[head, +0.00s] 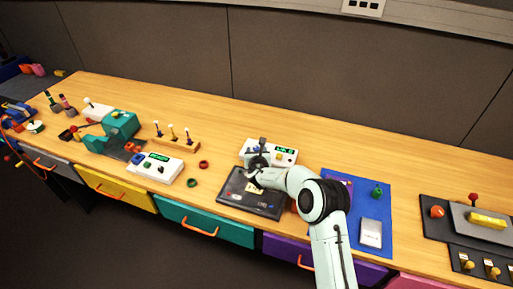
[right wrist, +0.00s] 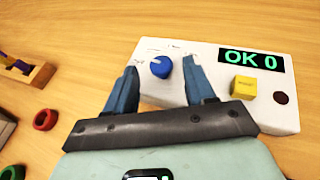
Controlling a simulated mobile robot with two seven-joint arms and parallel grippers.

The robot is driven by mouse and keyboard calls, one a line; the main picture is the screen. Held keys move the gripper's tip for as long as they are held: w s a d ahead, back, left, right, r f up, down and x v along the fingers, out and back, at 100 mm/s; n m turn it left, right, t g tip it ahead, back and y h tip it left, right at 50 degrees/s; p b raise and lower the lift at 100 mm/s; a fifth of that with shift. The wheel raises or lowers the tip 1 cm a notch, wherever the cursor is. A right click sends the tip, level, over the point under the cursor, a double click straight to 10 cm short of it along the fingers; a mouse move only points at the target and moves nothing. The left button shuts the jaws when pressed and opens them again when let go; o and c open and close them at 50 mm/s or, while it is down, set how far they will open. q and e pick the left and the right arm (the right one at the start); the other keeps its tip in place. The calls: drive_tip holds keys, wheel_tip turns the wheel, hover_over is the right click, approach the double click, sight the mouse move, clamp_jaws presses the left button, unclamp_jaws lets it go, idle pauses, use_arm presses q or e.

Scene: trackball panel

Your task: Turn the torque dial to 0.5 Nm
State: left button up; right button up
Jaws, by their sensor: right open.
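The blue dial (right wrist: 161,67) sits on the left part of the top of a white box (right wrist: 210,92). A light mark shows at its upper left; the small print around it is too small to read. The box has a display reading "OK 0" (right wrist: 250,61), a yellow button (right wrist: 243,87) and a dark round part (right wrist: 281,98). In the head view the box (head: 284,158) stands behind my right gripper (head: 257,158), which hides its left part. In the right wrist view my right gripper (right wrist: 160,66) is open, with a finger on each side of the dial; contact is unclear. My left gripper is out of view.
A dark mat (head: 262,200) lies in front of the box. A blue mat (head: 374,238) with small items is right of my arm. Another white display box (head: 172,172) and red and green rings (head: 203,164) are to the left. A grey wall stands behind the bench.

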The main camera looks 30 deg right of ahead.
drive_tip(key=shift+x, duration=0.9)
drive_tip(key=shift+s, duration=0.1)
drive_tip(key=c, duration=1)
